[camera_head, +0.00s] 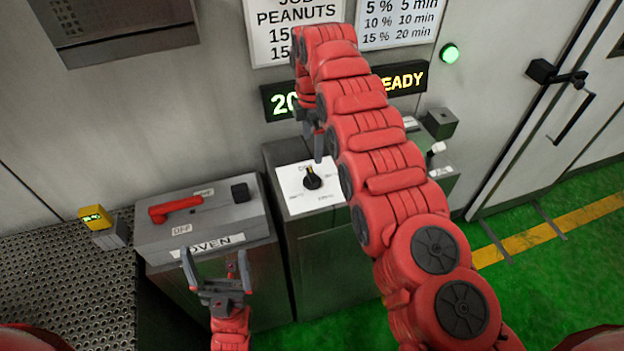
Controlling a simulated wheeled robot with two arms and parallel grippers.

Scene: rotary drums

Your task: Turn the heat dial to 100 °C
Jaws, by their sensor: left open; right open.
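The heat dial (313,180) is a black knob with a small yellow mark near its top. It sits on a white plate (298,205) with printed markings too small to read, on a grey box right of the oven box. My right gripper (314,142) is open, just above and behind the dial in the picture, apart from it and partly hidden by its own arm. My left gripper (215,262) is open and empty, in front of the box labelled OVEN (208,246).
The oven box carries a red lever (176,208) by an OFF label and a black knob (240,192). A display (282,101), partly covered by my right arm, shows "20" and "EADY". A green lamp (450,54) is lit. A yellow-topped device (96,217) stands left by a perforated surface (65,285).

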